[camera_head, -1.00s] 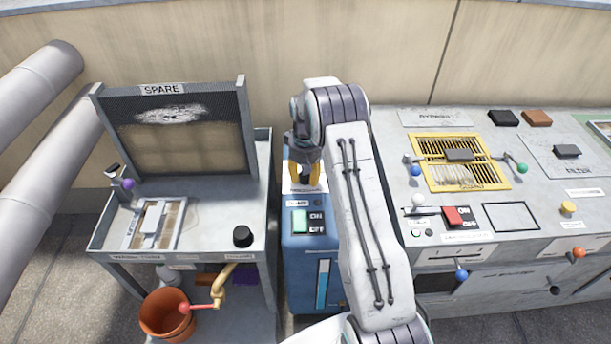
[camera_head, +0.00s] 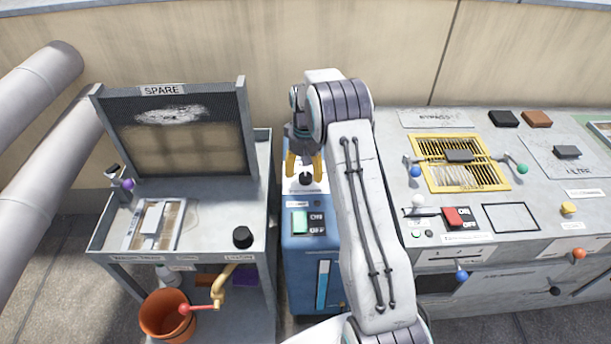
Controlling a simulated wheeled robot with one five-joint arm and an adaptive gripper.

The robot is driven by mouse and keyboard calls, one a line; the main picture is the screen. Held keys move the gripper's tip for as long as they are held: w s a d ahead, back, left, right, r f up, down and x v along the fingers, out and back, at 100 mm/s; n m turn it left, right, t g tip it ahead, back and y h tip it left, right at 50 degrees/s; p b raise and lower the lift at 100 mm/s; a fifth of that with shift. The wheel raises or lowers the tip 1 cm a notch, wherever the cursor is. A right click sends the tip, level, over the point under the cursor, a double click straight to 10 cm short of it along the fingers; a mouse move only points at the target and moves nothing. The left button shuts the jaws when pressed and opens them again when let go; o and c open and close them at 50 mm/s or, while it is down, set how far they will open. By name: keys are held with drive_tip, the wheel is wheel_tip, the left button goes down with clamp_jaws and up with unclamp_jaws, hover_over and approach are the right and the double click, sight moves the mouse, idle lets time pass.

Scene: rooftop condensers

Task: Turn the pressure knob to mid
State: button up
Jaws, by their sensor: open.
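A small black knob (camera_head: 306,179) sits on the white top panel of a blue machine (camera_head: 296,250). The label in front of the knob is too small to read. My gripper (camera_head: 304,168) has yellow fingers and points down at this knob. The fingers are spread, one on each side of the knob, with a gap showing. I cannot tell how low they reach beside it or which way the knob points. Another black knob (camera_head: 242,237) is on the grey cart at left; its label is unreadable too.
The blue machine has a green ON/OFF switch (camera_head: 300,222). The grey cart (camera_head: 210,222) stands close on its left. A grey bench (camera_head: 400,145) with a yellow grille (camera_head: 490,178) and a red switch (camera_head: 455,217) stands on its right. An orange bucket (camera_head: 167,316) is below the cart.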

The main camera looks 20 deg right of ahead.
sight(305, 175)
wheel_tip(305, 175, up, 9)
idle(0.4)
drive_tip(key=shift+f, duration=0.1)
idle(0.3)
drive_tip(key=shift+m+g, duration=0.3)
drive_tip(key=shift+g, duration=0.3)
drive_tip(key=s+f, duration=0.2)
drive_tip(key=f, duration=0.1)
drive_tip(key=s+a+f, duration=0.1)
drive_tip(key=s+f, duration=0.1)
drive_tip(key=s, duration=0.1)
drive_tip(key=shift+f, duration=0.4)
drive_tip(key=s, duration=0.1)
drive_tip(key=s+a, duration=0.1)
drive_tip(key=s, duration=0.1)
drive_tip(key=shift+s+f+g, duration=0.2)
drive_tip(key=shift+g, duration=0.1)
drive_tip(key=s+a+r+n+t+p, duration=0.1)
drive_tip(key=s+a+r+p, duration=0.25)
drive_tip(key=s+r, duration=0.65)
drive_tip(key=s+a+r+p, duration=0.2)
drive_tip(key=s+a+r, duration=0.3)
drive_tip(key=s, duration=0.8)
wheel_tip(305, 175, up, 11)
drive_tip(key=s+a+n+t+p, duration=0.1)
drive_tip(key=t+p, duration=0.2)
drive_tip(key=t, duration=0.1)
drive_tip(key=shift+s, duration=0.35)
